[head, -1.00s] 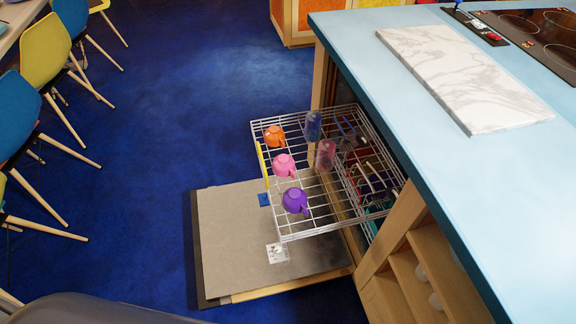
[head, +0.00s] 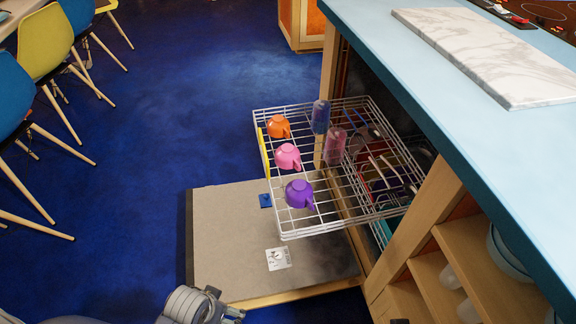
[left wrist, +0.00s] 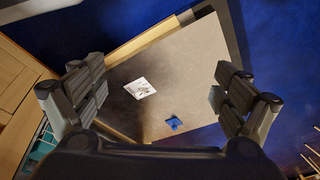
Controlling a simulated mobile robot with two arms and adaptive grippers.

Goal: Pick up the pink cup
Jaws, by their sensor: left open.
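The pink cup (head: 287,156) sits upside down on the pulled-out wire rack (head: 325,213) of the dishwasher. It stands between an orange cup (head: 278,126) behind it and a purple cup (head: 299,194) in front. My left gripper (left wrist: 160,96) is open and empty in the left wrist view, its fingers spread over the lowered dishwasher door. In the head view only part of my left arm shows at the bottom edge, in front of the rack and well apart from the cups. The pink cup is not in the left wrist view. My right gripper is not in view.
The lowered door (head: 225,235) lies under the rack. Blue and pink tumblers (head: 334,146) stand right of the cups, with dishes further right. The blue counter (head: 400,70) overhangs the right side, above open wooden shelves. Chairs stand far left; the blue floor between is clear.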

